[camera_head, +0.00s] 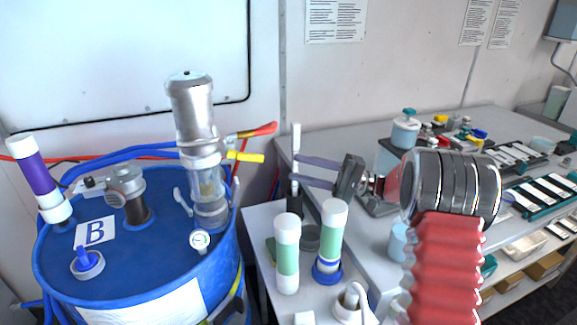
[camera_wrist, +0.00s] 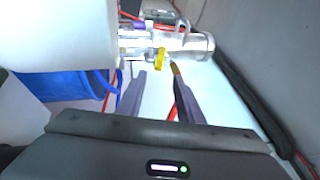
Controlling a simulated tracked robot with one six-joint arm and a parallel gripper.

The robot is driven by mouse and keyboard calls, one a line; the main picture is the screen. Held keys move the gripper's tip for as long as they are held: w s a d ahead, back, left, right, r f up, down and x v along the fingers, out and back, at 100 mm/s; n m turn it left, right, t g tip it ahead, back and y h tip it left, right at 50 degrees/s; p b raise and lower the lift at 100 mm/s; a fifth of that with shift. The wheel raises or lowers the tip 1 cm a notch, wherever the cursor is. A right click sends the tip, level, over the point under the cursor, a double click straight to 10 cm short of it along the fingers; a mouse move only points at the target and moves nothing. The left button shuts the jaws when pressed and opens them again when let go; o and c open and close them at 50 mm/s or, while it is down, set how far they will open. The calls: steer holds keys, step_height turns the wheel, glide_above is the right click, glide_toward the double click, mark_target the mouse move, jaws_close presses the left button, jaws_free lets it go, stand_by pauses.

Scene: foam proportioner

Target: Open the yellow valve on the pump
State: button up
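The pump (camera_head: 200,140) is a silver cylinder with a clear lower section, standing upright on a blue drum. The yellow valve (camera_head: 245,157) sticks out of its right side, just below a red-orange lever (camera_head: 258,130). My gripper (camera_head: 294,169) is to the right of the valve, apart from it, fingers pointing left. In the wrist view the pump (camera_wrist: 190,42) lies sideways. The yellow valve (camera_wrist: 160,57) appears just beyond the two spread fingertips (camera_wrist: 158,73), roughly between them. My gripper is open, with nothing between its fingers.
The blue drum (camera_head: 120,260) bears a purple-and-white tube (camera_head: 38,178), a "B" label and fittings. Green-and-white tubes (camera_head: 287,255) stand on a small table below my gripper. A grey bench (camera_head: 360,140) with trays is at right. A red hose runs behind the pump.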

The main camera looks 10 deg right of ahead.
steer(key=shift+s+d+f, duration=0.1)
steer(key=shift+d+f, duration=0.05)
steer(key=shift+d, duration=0.25)
steer(key=shift+c, duration=0.3)
